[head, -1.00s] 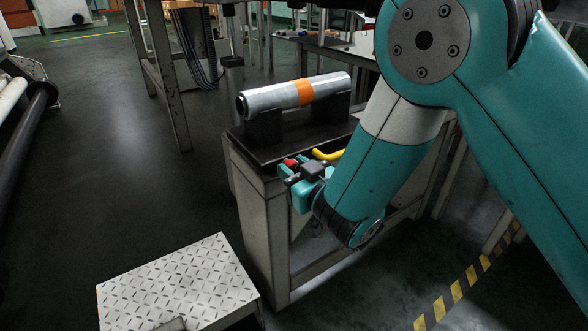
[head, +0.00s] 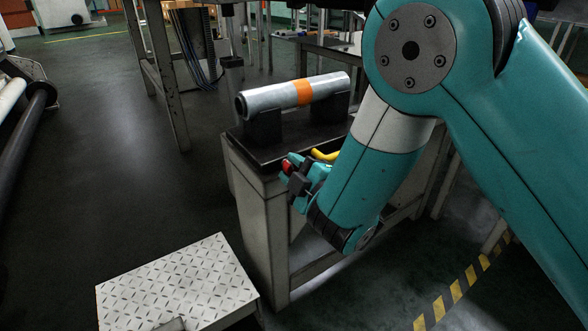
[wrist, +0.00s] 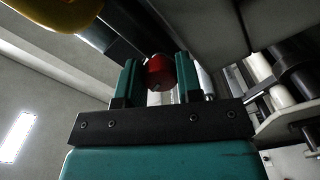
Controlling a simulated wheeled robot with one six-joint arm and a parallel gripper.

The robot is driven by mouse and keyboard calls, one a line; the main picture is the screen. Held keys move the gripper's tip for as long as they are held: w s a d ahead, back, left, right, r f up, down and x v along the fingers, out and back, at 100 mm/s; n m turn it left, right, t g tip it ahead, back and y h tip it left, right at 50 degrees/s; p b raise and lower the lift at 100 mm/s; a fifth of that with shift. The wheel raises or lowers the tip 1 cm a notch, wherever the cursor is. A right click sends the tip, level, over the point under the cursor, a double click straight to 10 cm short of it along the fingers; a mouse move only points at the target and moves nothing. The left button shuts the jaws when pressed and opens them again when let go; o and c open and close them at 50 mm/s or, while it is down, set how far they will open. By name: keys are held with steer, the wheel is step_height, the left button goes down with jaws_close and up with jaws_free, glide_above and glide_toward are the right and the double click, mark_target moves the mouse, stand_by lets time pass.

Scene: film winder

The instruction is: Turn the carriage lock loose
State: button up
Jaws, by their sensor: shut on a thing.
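The red knob (wrist: 160,72), which I take to be the carriage lock, sits between the two teal fingers of my gripper (wrist: 160,80) in the wrist view. The fingers are shut on it. In the head view, the red knob (head: 287,166) shows as a small red spot at the tip of my gripper (head: 295,176), beside the near edge of the stand. The fingers and my arm hide most of what the knob is mounted on.
A yellow bent handle (head: 325,155) is close to my gripper. A silver roll with an orange band (head: 295,94) rests on black cradles on the stand (head: 262,185). A tread-plate step (head: 178,285) stands at front left. Dark floor is open at left.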

steer(key=n, duration=0.4)
steer(key=shift+s+n, duration=0.1)
steer(key=shift+n, duration=1.9)
steer(key=o, duration=0.9)
